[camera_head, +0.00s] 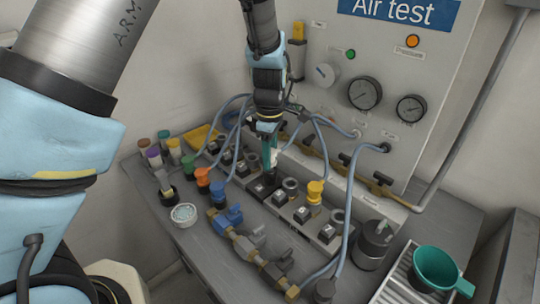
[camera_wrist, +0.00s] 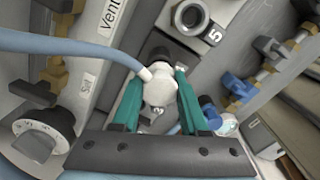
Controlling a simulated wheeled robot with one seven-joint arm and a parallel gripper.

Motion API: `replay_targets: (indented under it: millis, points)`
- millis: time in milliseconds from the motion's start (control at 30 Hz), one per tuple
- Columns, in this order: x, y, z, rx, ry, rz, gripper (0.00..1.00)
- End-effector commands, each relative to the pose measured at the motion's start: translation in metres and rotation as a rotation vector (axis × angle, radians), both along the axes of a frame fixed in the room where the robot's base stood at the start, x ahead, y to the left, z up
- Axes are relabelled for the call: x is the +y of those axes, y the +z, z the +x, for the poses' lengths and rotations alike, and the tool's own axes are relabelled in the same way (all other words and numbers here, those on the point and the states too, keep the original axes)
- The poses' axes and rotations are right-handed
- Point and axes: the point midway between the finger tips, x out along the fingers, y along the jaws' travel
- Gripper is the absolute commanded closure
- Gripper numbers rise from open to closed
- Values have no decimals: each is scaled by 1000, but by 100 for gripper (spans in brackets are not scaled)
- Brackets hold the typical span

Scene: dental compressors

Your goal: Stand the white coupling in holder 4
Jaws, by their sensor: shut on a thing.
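My gripper (camera_head: 269,160) hangs over the row of holders with its teal fingers pointing down. In the wrist view the fingers (camera_wrist: 160,76) are shut on the white coupling (camera_wrist: 160,88), one on each side. The coupling also shows beside the fingers in the head view (camera_head: 274,156). A blue-grey hose (camera_wrist: 70,45) runs from it to the left. The neighbouring holder marked 5 (camera_wrist: 192,17) has an empty-looking ring.
Green, orange and blue couplings (camera_head: 202,178) with hoses stand left of my gripper; a yellow one (camera_head: 315,190) stands right. Brass valves (camera_head: 245,245) lie in front. The gauge panel (camera_head: 370,60) rises behind.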

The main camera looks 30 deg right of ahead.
Motion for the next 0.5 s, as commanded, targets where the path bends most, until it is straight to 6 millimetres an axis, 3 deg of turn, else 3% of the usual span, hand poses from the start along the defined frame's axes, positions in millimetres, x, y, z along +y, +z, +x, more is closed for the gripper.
replay_targets:
  millis: [500]
  points:
    - [0, -9, 0, 1, 0, 1, 100]
